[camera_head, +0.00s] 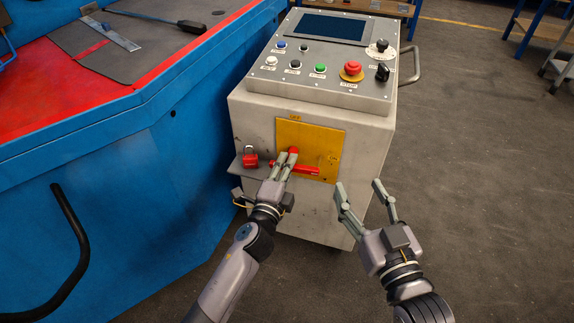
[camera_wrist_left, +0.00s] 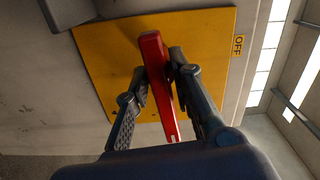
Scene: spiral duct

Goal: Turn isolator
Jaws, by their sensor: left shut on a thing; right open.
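The isolator is a yellow plate (camera_head: 325,138) on the front of the grey cabinet, with a red handle (camera_head: 310,170). In the head view the handle's bar lies roughly level, its free end to the right, toward the small label on the plate's right side. The OFF label is at the plate's top edge and shows at the right in the left wrist view. My left gripper (camera_head: 287,156) is shut on the red handle, which sits between its fingers in the left wrist view (camera_wrist_left: 153,55). The fingers hide part of it. My right gripper (camera_head: 358,184) is open and empty, right of the cabinet front.
A red padlock (camera_head: 251,159) is on a small ledge left of the plate. The control panel (camera_head: 325,65) with buttons tops the cabinet. A blue machine (camera_head: 120,180) stands close on the left. The floor (camera_head: 480,170) on the right is clear.

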